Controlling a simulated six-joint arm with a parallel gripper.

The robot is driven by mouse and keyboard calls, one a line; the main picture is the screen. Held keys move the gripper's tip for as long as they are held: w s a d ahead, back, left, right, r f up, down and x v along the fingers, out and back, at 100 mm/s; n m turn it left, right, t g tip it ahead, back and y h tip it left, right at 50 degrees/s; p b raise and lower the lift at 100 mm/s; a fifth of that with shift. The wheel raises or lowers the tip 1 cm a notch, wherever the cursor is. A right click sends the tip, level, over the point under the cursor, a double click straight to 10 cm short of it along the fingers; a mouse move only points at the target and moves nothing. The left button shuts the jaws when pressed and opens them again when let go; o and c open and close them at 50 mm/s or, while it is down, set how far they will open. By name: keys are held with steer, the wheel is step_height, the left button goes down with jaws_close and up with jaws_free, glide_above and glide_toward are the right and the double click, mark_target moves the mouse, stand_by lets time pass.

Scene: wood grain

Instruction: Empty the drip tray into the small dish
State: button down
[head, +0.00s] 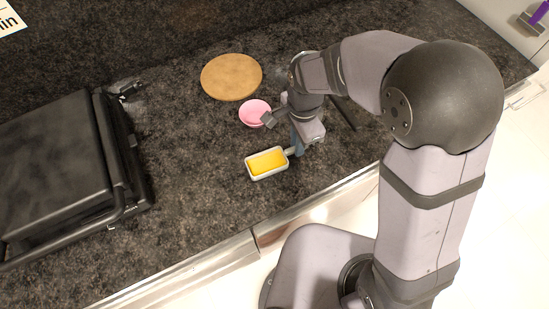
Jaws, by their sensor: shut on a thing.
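The drip tray (252,176) is a small pale rectangular tray with a short handle on its right, holding something flat and yellow (267,163). It looks level at the counter's front part. My gripper (296,148) is at the handle's end, to the right of the tray, and is shut on the handle. Whether the tray touches the counter I cannot tell. The small dish (254,110) is a round pink bowl behind the tray, upright on the counter. My gripper partly covers the dish's right edge. The inside of the dish that shows looks empty.
A round wooden board (231,77) lies behind the dish. A large black appliance (62,170) with a metal handle bar stands at the left. A dark flat strip (345,112) lies right of my gripper. Bare counter (195,150) separates the appliance from the tray.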

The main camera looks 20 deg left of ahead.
steer(key=shift+r, duration=0.15)
steer(key=shift+r+p, duration=0.9)
steer(key=shift+r, duration=0.1)
steer(key=shift+r+p, duration=1.4)
steer(key=w+a+r+n+p, duration=0.2)
steer(key=w+a+n+p, duration=0.1)
steer(key=w, duration=0.7)
steer(key=w+a+r+n+p, duration=0.2)
steer(key=w+a+p, duration=0.4)
steer(key=w+p, duration=0.2)
steer(key=shift+w+a+n, duration=0.2)
steer(key=shift+w+n, duration=0.2)
steer(key=shift+w, duration=0.85)
